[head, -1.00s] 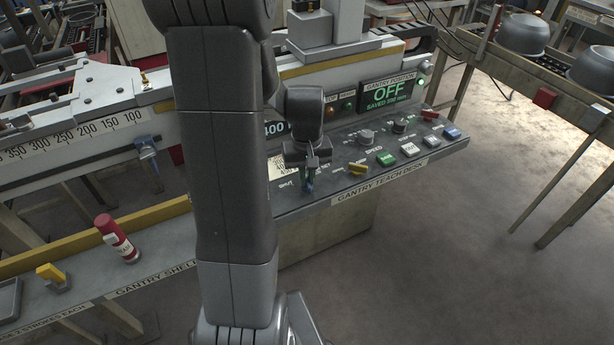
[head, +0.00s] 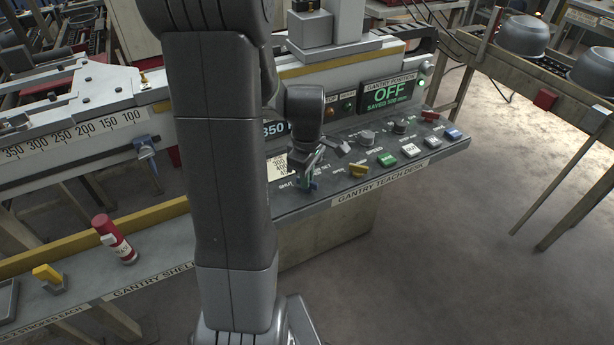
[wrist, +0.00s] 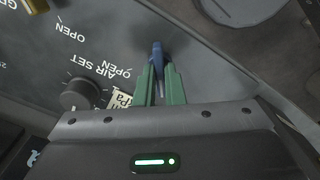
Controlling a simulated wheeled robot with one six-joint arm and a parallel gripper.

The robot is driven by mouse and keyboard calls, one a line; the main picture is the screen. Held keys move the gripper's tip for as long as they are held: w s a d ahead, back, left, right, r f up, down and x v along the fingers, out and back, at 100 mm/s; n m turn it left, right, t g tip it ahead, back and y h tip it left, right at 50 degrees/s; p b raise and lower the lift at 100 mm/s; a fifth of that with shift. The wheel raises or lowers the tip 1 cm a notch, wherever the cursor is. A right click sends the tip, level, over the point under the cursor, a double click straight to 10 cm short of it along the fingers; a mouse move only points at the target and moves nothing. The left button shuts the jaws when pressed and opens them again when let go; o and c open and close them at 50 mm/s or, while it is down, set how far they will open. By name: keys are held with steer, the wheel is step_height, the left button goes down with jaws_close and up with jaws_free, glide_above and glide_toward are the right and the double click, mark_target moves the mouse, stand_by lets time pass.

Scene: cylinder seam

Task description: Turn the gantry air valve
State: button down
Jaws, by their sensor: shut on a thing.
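The blue valve handle (wrist: 157,52) stands on the dark grey gantry teach desk (head: 440,152), near an OPEN label in the wrist view. My gripper (wrist: 159,74) has its green fingers shut on this handle, one on either side. In the head view my gripper (head: 309,178) is at the left part of the desk, turned at an angle, with a bit of the blue handle (head: 314,186) showing below it. A SHUT label lies just left of it. The fingers hide much of the handle, so its exact angle is hard to tell.
A black knob (wrist: 80,94) is close by. My arm hides part of the desk's left.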

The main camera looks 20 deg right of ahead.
steer(key=shift+n, duration=0.8)
steer(key=c, duration=1.5)
jaws_free()
steer(key=shift+r, duration=0.1)
step_height(320, 180, up, 14)
steer(key=shift+f, duration=0.15)
steer(key=shift+f, duration=0.1)
step_height(320, 180, down, 14)
steer(key=shift+r, duration=0.1)
